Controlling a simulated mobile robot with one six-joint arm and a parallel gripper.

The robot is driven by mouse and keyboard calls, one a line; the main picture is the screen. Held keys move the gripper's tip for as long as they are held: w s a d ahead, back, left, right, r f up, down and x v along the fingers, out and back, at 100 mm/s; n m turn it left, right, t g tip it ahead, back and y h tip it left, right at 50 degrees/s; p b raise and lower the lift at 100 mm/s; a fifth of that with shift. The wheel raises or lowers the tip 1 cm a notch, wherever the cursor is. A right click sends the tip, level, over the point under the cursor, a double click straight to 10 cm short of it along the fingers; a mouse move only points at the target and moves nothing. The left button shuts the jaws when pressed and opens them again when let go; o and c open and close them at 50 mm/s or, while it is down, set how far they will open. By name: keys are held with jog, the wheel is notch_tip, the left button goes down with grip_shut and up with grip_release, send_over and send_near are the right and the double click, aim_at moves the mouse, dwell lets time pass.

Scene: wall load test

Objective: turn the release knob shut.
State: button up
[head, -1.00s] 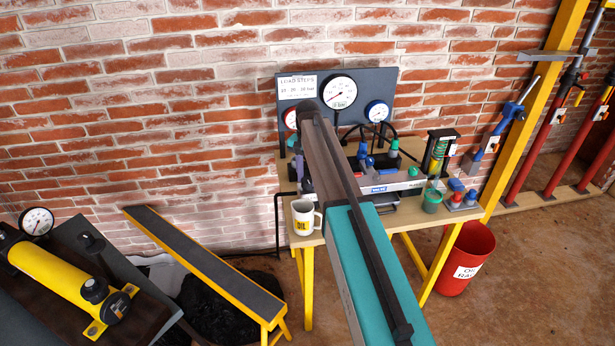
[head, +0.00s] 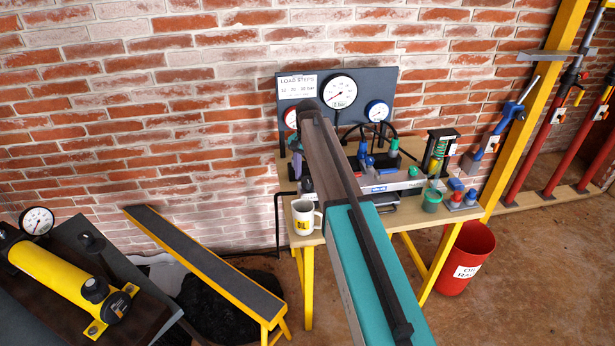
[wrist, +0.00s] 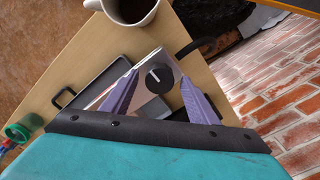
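A round black knob (wrist: 159,77) with a pale pointer mark sits on a light metal block (wrist: 150,58) in the wrist view; I take it to be the release knob. My gripper (wrist: 158,79) is open, with one purple finger on each side of the knob. Gaps show between the fingers and the knob, so neither finger visibly grips it. How far the fingertips reach down beside it is hard to tell. In the head view my arm hides the knob and most of the gripper.
A white mug (head: 305,217) of dark liquid stands at the bench's (head: 410,218) front left corner, close to the block in the wrist view. A gauge panel (head: 380,88) stands behind. A black tray (wrist: 95,90) and a black hose (wrist: 195,46) flank the block.

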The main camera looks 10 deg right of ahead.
aim_at(308, 179)
notch_tip(308, 179, up, 14)
jog(key=b, duration=0.2)
jog(key=shift+b, duration=0.3)
dwell(0.6)
jog(key=shift+f, duration=0.15)
dwell(0.3)
